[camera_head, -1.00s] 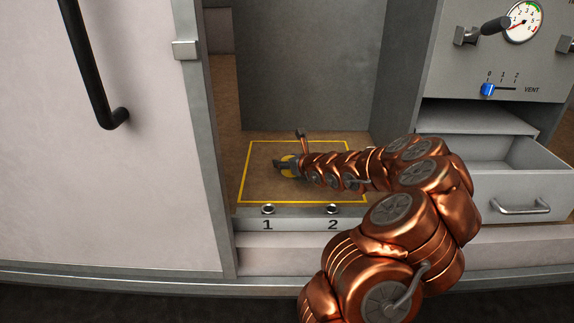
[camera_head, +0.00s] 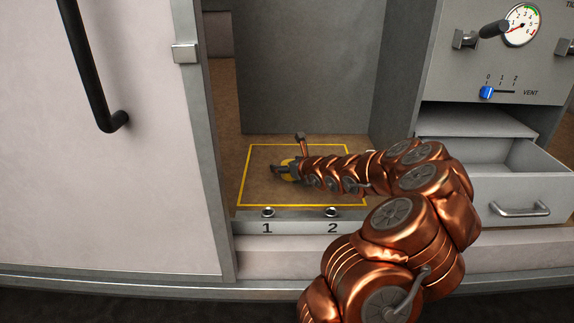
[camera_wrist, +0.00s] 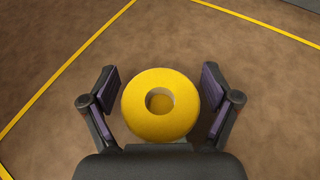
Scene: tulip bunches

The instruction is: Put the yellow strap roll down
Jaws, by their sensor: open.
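The yellow strap roll (camera_wrist: 135,103) lies flat on the brown floor of the cabinet bay, with its round hole facing up in the wrist view. My gripper (camera_wrist: 160,100) is open, with one finger on each side of the roll and a visible gap at both sides. The roll is inside the yellow outlined rectangle (camera_head: 243,175) marked on the bay floor.
A front sill (camera_head: 300,223) carries two round buttons marked 1 and 2. An open drawer (camera_head: 525,190) stands to the right. Bare floor surrounds the roll inside the outline.

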